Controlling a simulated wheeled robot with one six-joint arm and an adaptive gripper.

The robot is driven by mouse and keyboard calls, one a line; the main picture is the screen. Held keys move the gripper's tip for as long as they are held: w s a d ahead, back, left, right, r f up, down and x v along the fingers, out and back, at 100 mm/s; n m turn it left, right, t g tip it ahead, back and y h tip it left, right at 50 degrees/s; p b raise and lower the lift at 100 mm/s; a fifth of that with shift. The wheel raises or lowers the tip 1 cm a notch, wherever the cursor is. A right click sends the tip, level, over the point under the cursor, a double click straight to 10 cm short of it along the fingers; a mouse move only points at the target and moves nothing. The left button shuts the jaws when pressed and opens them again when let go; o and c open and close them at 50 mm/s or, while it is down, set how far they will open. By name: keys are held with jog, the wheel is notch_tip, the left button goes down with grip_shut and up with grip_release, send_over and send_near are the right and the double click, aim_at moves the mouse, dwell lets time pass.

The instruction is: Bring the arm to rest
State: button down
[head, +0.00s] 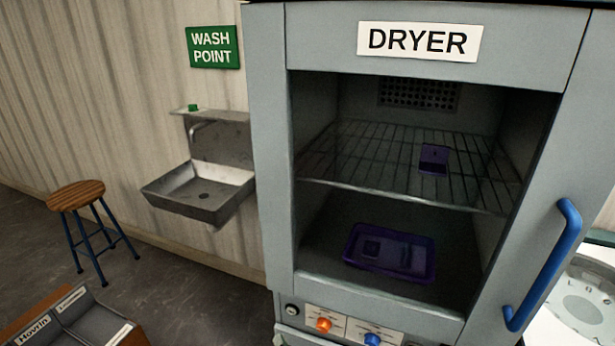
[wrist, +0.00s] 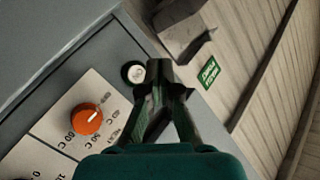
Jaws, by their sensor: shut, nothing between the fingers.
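My gripper (wrist: 164,92) shows in the wrist view, its dark fingers closed together with nothing between them. It is in front of the dryer's control panel (wrist: 60,150), beside a small round black-and-white fitting (wrist: 133,73) and right of the orange knob (wrist: 87,118). I cannot tell whether it touches the panel. My gripper is not seen in the head view. The grey dryer (head: 268,150) stands there with its interior visible.
A purple piece (head: 433,159) lies on the dryer's wire shelf; a purple tray (head: 390,252) sits below. A blue handle (head: 543,265) sticks out at right. Left are a steel sink (head: 200,190), a stool (head: 76,195) and a labelled box (head: 75,320). Floor between is clear.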

jog(key=s+d+f+h, duration=0.2)
jog(key=s+d, duration=0.7)
jog(key=s, duration=0.3)
jog(key=s+d+f+h, duration=0.1)
jog(key=s+d, duration=0.9)
jog(key=s, duration=0.2)
jog(key=s+d+r+n+h, duration=0.1)
jog(key=s+d+r+h, duration=0.1)
jog(key=s+r, duration=0.5)
jog(key=s+d+r+n+h, duration=0.1)
jog(key=s+d+r, duration=0.4)
jog(key=s, duration=1)
notch_tip(320, 180, up, 2)
jog(key=shift+d+r+h, duration=0.2)
jog(key=shift+h, duration=0.3)
jog(key=shift+s, duration=0.1)
